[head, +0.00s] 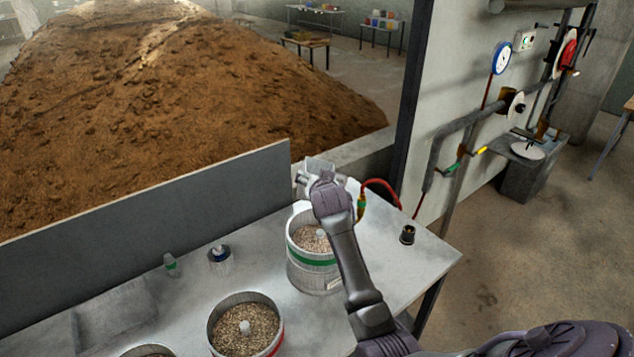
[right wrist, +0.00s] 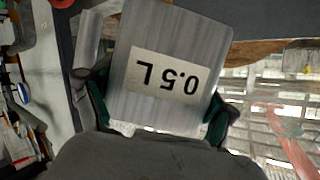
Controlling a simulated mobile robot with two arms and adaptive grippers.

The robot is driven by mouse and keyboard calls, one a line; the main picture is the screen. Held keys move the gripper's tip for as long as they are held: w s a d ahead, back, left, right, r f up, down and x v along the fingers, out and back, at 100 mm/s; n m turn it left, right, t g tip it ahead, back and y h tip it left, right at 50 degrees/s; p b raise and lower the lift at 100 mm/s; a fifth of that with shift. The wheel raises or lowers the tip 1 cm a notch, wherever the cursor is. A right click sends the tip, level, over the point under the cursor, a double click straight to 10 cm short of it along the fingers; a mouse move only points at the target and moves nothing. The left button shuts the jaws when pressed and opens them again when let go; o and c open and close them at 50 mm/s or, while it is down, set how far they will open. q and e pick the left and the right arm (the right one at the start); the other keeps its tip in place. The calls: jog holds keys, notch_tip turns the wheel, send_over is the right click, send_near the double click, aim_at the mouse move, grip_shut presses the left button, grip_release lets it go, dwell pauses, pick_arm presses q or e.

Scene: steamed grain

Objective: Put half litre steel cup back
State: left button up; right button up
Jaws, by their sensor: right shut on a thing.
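The steel cup shows close up in the right wrist view (right wrist: 190,45), a brushed grey wall with a white label reading "0.5 L" upside down. My right gripper (right wrist: 152,112) is shut on it, with a dark green finger at each side. In the head view the right gripper (head: 318,182) is over the back of the metal table (head: 400,275), just behind and above the green-banded pot (head: 312,278) of grain. The cup is a small grey shape (head: 320,164) there, partly hidden by the gripper. I cannot tell how full it is. My left gripper is out of view.
A red-banded pot (head: 245,338) of grain and part of another (head: 148,351) stand in front. A small vial (head: 171,264) and a small metal container (head: 219,256) are left. A red hose (head: 385,184) and a black fitting (head: 408,235) are right. Free table lies right.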

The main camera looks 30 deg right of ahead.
jog(key=shift+r+n+g+h, duration=0.3)
jog(key=shift+n+g+h, duration=0.3)
jog(key=shift+n, duration=0.6)
